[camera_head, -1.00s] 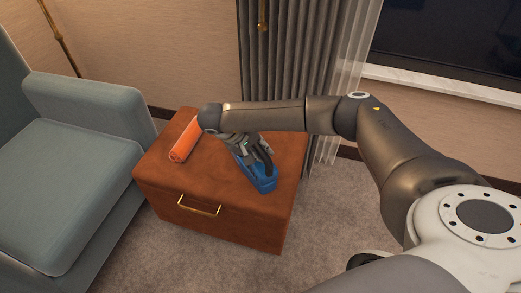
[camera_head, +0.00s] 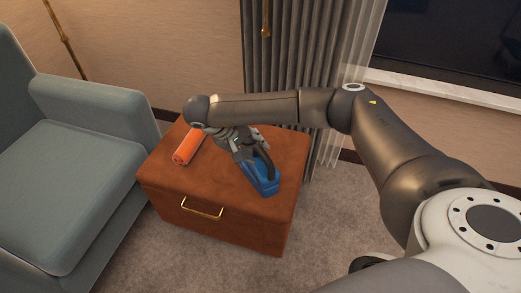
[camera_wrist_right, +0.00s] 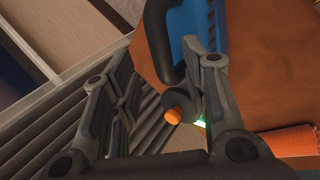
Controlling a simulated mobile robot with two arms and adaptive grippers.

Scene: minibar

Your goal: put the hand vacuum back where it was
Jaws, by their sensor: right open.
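The hand vacuum (camera_head: 263,182) is blue with a black handle and lies on top of the brown leather chest (camera_head: 165,173), toward its right side. In the right wrist view its blue body (camera_wrist_right: 205,22) and black handle (camera_wrist_right: 158,38) show at the top. My right gripper (camera_head: 243,143) is open at the vacuum's far end, close to the handle. In the right wrist view its fingers (camera_wrist_right: 165,80) stand apart, the right one overlapping the vacuum. I cannot tell whether they touch it. My left gripper is not in view.
A grey-blue armchair (camera_head: 70,170) stands at the left. Grey curtains (camera_head: 290,60) hang behind the chest.

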